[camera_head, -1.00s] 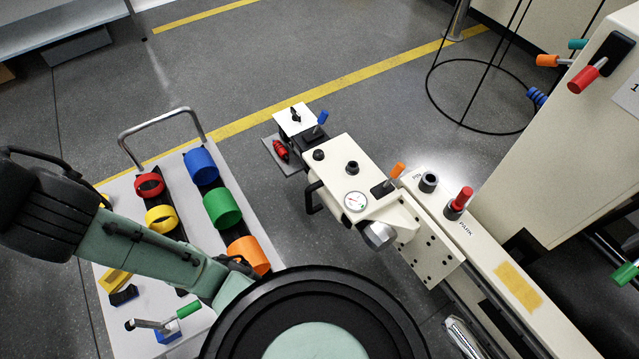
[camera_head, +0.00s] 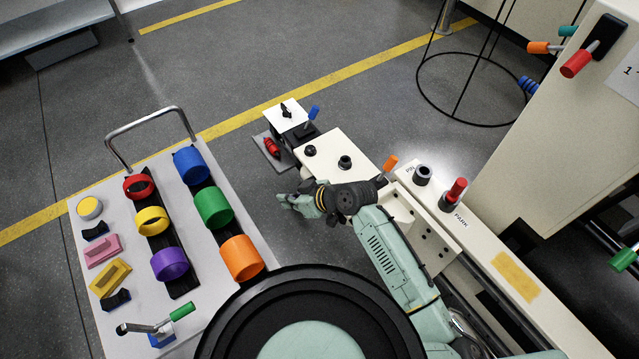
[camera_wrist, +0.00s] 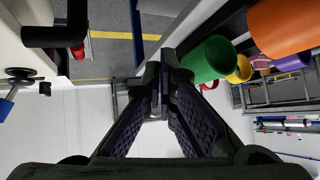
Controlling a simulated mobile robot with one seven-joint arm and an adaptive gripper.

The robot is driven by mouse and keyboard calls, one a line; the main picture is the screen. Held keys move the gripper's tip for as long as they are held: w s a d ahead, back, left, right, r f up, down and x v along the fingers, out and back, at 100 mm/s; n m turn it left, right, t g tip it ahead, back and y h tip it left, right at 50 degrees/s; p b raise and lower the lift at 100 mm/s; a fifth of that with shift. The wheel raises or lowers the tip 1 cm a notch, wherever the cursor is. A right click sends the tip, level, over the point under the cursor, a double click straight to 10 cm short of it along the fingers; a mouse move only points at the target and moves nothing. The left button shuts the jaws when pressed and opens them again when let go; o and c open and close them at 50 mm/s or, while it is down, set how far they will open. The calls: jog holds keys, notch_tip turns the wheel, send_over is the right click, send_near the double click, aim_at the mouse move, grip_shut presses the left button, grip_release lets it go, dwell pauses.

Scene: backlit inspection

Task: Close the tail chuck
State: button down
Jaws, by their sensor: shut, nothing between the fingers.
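A cream machine unit (camera_head: 340,150), probably the tail unit, shows in the middle of the head view, with black knobs on top. An orange-handled lever (camera_head: 390,163) stands at its right end and a blue-handled lever (camera_head: 313,112) at its far end. I cannot tell which lever works the chuck. My gripper (camera_head: 287,203) is shut and empty, left of the unit and above the floor between it and the cart. My arm covers the unit's near end, where the gauge and the grey chuck are hidden. In the wrist view the fingertips (camera_wrist: 161,75) meet with nothing between them.
A grey cart (camera_head: 215,285) on the left holds coloured rings, including a green ring (camera_head: 213,207) and an orange ring (camera_head: 242,258). A red-topped lever (camera_head: 455,192) stands on the rail at right. A tall cream cabinet (camera_head: 560,140) is at far right.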

jog(key=w+d+r+h, duration=0.1)
jog(key=d, duration=0.6)
jog(key=n+h, duration=0.1)
send_near(325, 178)
notch_tip(325, 178, up, 4)
jog(key=s, duration=0.2)
jog(key=shift+g, duration=0.3)
jog(key=p+x, duration=0.1)
jog(key=x, duration=0.8)
jog(key=shift+a+f, duration=0.2)
jog(key=shift+a, duration=0.2)
jog(key=d, duration=0.1)
jog(key=s+d+p, duration=0.1)
jog(key=shift+s+d+f, duration=0.1)
jog(key=shift+s+d, duration=0.2)
jog(key=shift+s, duration=0.05)
jog(key=shift+s+d+f, duration=0.1)
jog(key=shift+s+d, duration=0.15)
jog(key=shift+d, duration=0.05)
